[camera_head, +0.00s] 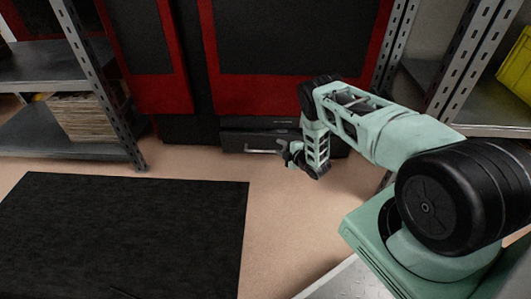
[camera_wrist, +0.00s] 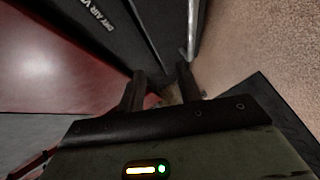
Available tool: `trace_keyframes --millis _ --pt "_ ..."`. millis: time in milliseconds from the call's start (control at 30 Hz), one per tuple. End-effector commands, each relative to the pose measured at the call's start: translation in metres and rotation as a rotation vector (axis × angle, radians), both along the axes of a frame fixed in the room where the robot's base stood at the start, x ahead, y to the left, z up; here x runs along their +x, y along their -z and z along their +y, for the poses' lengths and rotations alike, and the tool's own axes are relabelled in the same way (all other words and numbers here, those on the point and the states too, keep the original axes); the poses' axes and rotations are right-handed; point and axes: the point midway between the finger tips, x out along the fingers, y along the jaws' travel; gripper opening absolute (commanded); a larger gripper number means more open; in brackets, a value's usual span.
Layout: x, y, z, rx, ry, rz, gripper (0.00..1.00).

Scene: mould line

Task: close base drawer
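The base drawer (camera_head: 236,143) is a dark grey front low on the red and black machine, with a pale bar handle (camera_head: 262,151). It seems to stand out a little from the machine's base; how far is hard to tell. My gripper (camera_head: 291,152) is low in front of the drawer, near the handle's right end. In the wrist view my gripper (camera_wrist: 162,88) has its two dark fingers apart, with no object clearly between them. A pale metal bar (camera_wrist: 191,38), probably the handle, lies beyond the right finger. Contact cannot be told.
The red and black machine (camera_head: 286,92) rises behind the drawer. A metal shelf rack (camera_head: 85,70) with a stack of flat sheets (camera_head: 84,117) stands at left, another rack (camera_head: 481,65) at right. A black mat (camera_head: 125,235) lies on the floor. Bare floor lies before the drawer.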

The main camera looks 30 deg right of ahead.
Motion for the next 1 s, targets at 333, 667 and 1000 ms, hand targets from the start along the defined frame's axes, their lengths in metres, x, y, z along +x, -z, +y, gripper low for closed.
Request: trace_keyframes --millis 333,667,1000 --pt "-0.070 0.057 -0.014 -0.103 -0.105 -0.135 0.34" --pt "-0.056 0.067 -0.009 -0.113 -0.118 -0.157 0.34" --pt "0.012 0.078 0.005 -0.113 -0.118 -0.157 0.34"
